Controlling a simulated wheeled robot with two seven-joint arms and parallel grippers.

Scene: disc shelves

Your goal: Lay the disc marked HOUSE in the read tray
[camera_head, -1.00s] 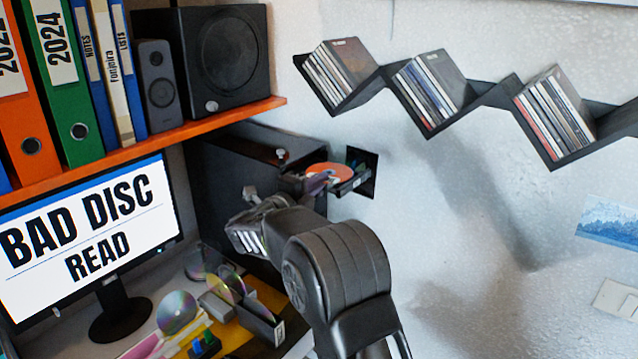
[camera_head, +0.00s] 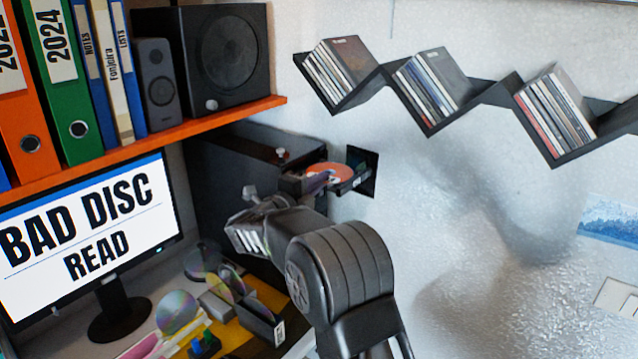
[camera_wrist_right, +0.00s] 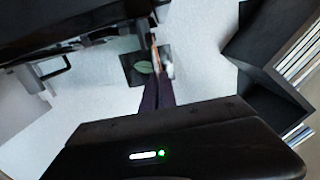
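An orange disc (camera_head: 328,172) is at the black tray (camera_head: 352,183) that sticks out of the dark tower case (camera_head: 232,185). Its marking is too small to read. My right gripper (camera_head: 312,184) reaches the disc's near left edge. In the right wrist view its fingers (camera_wrist_right: 153,90) come close together around the disc's thin edge (camera_wrist_right: 155,55), so it appears shut on the disc. Whether the disc touches the tray floor cannot be told. My left gripper is not in view.
The monitor (camera_head: 85,240) reads "BAD DISC" and "READ". Loose discs (camera_head: 177,311) and a dark holder (camera_head: 262,325) stand on the desk below. A zigzag shelf (camera_head: 490,95) with cases hangs at right. A dark leaf picture (camera_head: 362,165) is behind the tray.

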